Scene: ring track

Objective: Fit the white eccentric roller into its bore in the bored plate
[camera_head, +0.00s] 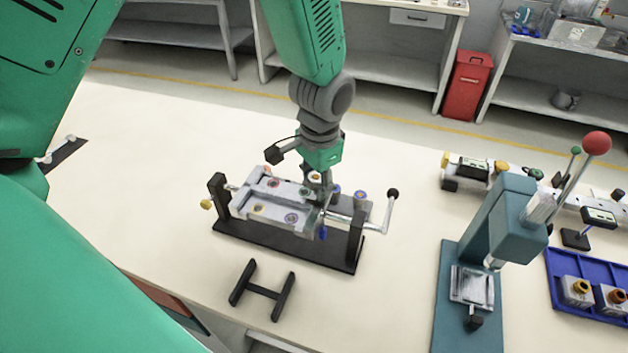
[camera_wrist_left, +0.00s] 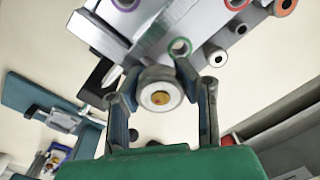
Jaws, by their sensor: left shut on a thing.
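The bored plate (camera_head: 266,209) is a light metal block with colour-ringed bores, held in a black-based clamping fixture (camera_head: 285,241) on the table. It fills the upper part of the left wrist view (camera_wrist_left: 150,32), where a green-ringed bore shows close to the fingertips. My left gripper (camera_head: 319,193) reaches down from above at the plate's right part. In the wrist view its two fingers are shut on the white eccentric roller (camera_wrist_left: 160,97), a pale round piece with an orange-yellow centre. From this view I cannot tell whether the roller touches the plate. My right gripper is not in view.
A crank handle (camera_head: 391,205) sticks out right of the fixture. A black H-shaped stand (camera_head: 262,291) lies in front. A teal lever press (camera_head: 507,225) and a blue tray (camera_head: 585,312) stand at the right. The table left of the fixture is mostly clear.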

